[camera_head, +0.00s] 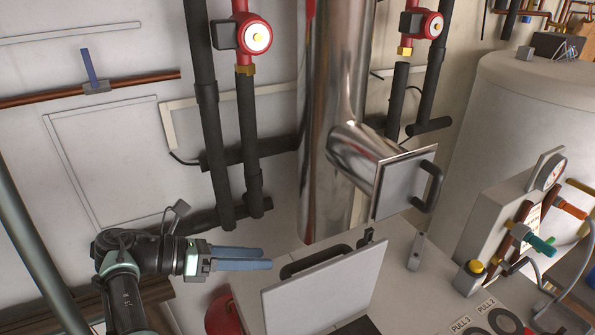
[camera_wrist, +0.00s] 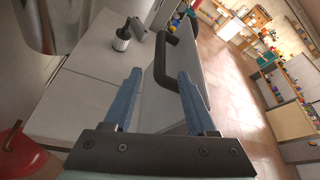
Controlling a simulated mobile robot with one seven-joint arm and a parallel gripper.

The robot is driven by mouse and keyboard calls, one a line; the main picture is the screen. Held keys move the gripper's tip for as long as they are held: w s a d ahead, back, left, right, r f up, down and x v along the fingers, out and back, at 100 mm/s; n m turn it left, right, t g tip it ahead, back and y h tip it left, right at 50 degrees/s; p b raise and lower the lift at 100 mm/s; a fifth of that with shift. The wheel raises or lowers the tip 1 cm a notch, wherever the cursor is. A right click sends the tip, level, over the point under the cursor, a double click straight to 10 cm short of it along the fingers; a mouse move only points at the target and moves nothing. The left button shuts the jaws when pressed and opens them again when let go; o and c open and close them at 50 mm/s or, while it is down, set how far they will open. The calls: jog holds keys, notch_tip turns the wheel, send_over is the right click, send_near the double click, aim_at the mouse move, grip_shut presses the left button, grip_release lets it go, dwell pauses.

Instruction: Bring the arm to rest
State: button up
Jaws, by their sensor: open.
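My gripper (camera_head: 272,258) has two blue fingers and is at the lower left in the head view, pointing right toward the boiler. In the wrist view my gripper (camera_wrist: 160,85) is open, with nothing between its fingers. The open boiler lid (camera_head: 325,290), a grey panel with a black handle (camera_head: 315,261), stands tilted up just right of the fingertips in the head view. In the wrist view the black handle (camera_wrist: 160,62) shows beyond and between the fingers. I cannot tell the exact gap, but the fingers do not hold it.
A shiny flue pipe (camera_head: 325,130) with a square hatch (camera_head: 405,185) rises behind the boiler top (camera_head: 400,280). Dark pipes with red pumps (camera_head: 243,40) run along the wall. A red rounded object (camera_head: 222,315) is below my gripper. A white tank (camera_head: 530,110) stands right.

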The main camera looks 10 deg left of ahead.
jog(key=w+a+r+m+t+y, duration=0.2)
jog(key=w+r+m+t+y, duration=0.2)
jog(key=w+r+m+y, duration=0.35)
jog(key=w+d+r+m+t+y, duration=0.25)
jog(key=r+m+t+y, duration=0.2)
jog(key=r+m, duration=0.5)
jog(key=s+d+r+m+t+y, duration=0.1)
jog(key=s+d+r+m+t, duration=0.2)
jog(key=r, duration=0.5)
jog(key=s+d+r+m+t, duration=0.1)
jog(key=s+d+r+t, duration=0.2)
jog(key=s+d+r, duration=0.35)
jog(key=s+d+r+m+t, duration=0.2)
jog(key=s+r+m+t, duration=0.1)
jog(key=s+r, duration=0.4)
jog(key=s+d+r+m+t, duration=0.3)
jog(key=s+r+m, duration=0.1)
jog(key=s+r, duration=0.4)
jog(key=shift+s+d+r+m+t, duration=0.2)
jog(key=shift+s+m+t, duration=0.15)
jog(key=shift+s, duration=0.2)
jog(key=shift+f, duration=0.1)
